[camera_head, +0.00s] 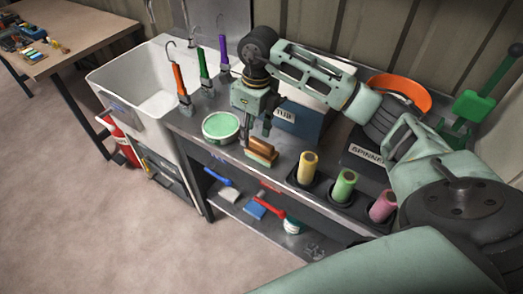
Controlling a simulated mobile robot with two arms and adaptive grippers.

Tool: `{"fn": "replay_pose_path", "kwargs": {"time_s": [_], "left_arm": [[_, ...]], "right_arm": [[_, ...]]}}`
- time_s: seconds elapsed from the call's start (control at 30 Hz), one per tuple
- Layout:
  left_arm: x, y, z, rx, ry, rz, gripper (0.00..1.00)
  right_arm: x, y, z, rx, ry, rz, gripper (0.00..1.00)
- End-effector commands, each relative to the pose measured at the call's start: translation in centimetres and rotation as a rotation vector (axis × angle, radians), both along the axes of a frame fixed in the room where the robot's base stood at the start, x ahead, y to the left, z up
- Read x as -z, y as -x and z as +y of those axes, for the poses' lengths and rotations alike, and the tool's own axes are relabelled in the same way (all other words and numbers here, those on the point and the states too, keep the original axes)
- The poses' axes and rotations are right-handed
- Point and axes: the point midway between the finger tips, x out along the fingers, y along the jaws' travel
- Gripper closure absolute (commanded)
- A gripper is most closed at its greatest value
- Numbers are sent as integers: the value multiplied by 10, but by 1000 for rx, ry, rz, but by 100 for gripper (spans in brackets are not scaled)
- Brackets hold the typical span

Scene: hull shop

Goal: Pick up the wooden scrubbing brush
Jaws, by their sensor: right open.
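The wooden scrubbing brush (262,146) lies on the grey metal bench top, near its front edge. It has a brown wooden back, with a paler layer and some green below it. My right gripper (256,137) is open, pointing down just above and behind the brush, with its fingers apart. Nothing shows between the fingers. Whether a finger touches the brush cannot be told from this angle. My left gripper is not in view.
A round tub with green contents (220,126) stands left of the brush. Yellow (308,167), green (344,185) and pink (383,205) rollers stand to the right. A blue bin (300,125) is behind. Upright hooked tools (181,80) stand by the white sink (115,80).

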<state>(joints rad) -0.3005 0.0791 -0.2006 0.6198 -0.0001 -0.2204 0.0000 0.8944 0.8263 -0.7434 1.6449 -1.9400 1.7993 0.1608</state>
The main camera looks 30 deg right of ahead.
Motion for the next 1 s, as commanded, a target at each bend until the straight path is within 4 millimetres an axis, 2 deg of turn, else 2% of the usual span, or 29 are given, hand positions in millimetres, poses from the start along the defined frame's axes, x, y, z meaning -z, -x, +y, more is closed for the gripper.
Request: {"fn": "replay_pose_path", "kwargs": {"time_s": [0.03,0.17,0.37,0.57,0.7,1.0], "left_arm": [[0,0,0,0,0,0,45],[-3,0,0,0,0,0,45],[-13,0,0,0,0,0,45],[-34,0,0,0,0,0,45],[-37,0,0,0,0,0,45],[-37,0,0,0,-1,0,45]], "right_arm": [[-4,1,-13,14,44,9,59],[-3,3,-29,31,93,27,59],[19,4,-29,31,94,30,59],[45,2,-32,30,92,30,59],[64,1,-32,30,92,28,59],[70,0,-32,28,92,24,60]]}}
